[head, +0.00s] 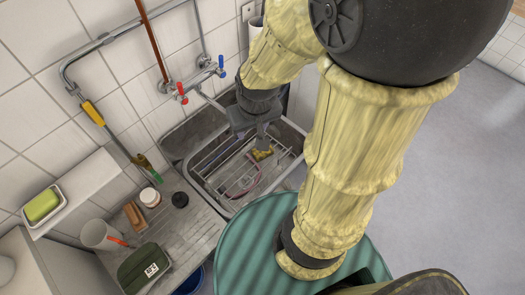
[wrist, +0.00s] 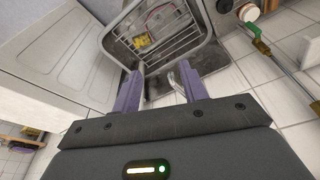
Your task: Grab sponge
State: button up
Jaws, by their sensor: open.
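A small yellow, uneven piece (head: 262,153) lies in the sink on the wire rack, just below my gripper in the head view. It also shows in the wrist view (wrist: 143,39), beyond the fingertips. A green-yellow block (head: 42,205) sits in a white dish on the ledge at the far left. I cannot tell for certain which of the two is the sponge. My gripper (head: 259,138) is over the sink, pointing down. In the wrist view (wrist: 160,88) its two purple fingers are apart, with neither yellow piece between them.
The wire rack (head: 225,167) and sink walls surround the yellow piece, and a pink loop (head: 243,182) lies nearby. Red and blue taps (head: 200,80) are on the wall behind. The drainboard (head: 190,235) holds a mug, brush, jar and green pouch. A round green-striped top (head: 240,255) stands in front.

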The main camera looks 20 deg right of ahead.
jog(key=o, duration=0.3)
jog(key=shift+f, duration=0.25)
jog(key=o, duration=0.4)
jog(key=f+n+b, duration=0.1)
jog(key=f+b, duration=0.1)
jog(key=f, duration=0.1)
jog(key=w+f+n+g+b, duration=0.1)
jog(key=f+b, duration=0.2)
jog(key=w+a+f+n+g+h+b, duration=0.1)
jog(key=f+b, duration=0.1)
jog(key=f, duration=0.1)
jog(key=shift+f+n, duration=0.2)
jog(key=shift+n, duration=0.2)
jog(key=shift+c, duration=0.2)
jog(key=n+t+h+b, duration=0.1)
jog(key=n+h+b, duration=1.3)
jog(key=b, duration=1.2)
send_near(255, 155)
notch_tip(255, 155, up, 4)
jog(key=a+n+y, duration=0.1)
jog(key=n+y, duration=0.1)
jog(key=shift+s+a, duration=0.25)
jog(key=shift+s, duration=0.05)
jog(key=b+x, duration=0.3)
jog(key=x, duration=0.9)
jog(key=shift+w+r, duration=0.1)
jog(key=shift+r, duration=0.05)
jog(key=shift+d, duration=0.2)
